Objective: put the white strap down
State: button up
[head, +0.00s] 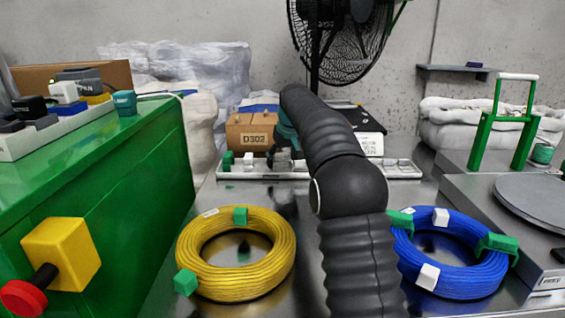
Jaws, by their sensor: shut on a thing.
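My gripper (283,160) is at the far side of the metal table, over the long pale tray (220,174). It is partly hidden behind my own dark arm. It is shut on a small whitish piece, the white strap (298,164); its contact with the tray cannot be told. The blue cable coil (460,283) lies right of my arm with two white straps (428,276) and green straps (497,243) on it. Its left edge is partly hidden by my arm.
A yellow cable coil (270,279) with green straps lies left of my arm. A green cabinet (120,190) with a red knob (24,299) borders the left. A cardboard box (248,132) stands behind the tray. A round grey plate (540,200) is at right.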

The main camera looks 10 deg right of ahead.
jog(key=shift+f, duration=0.15)
jog(key=o, duration=0.8)
jog(key=shift+o, duration=0.2)
jog(key=p+v, duration=0.1)
jog(key=v, duration=1.1)
jog(key=shift+p, duration=0.4)
jog(key=shift+d, duration=0.1)
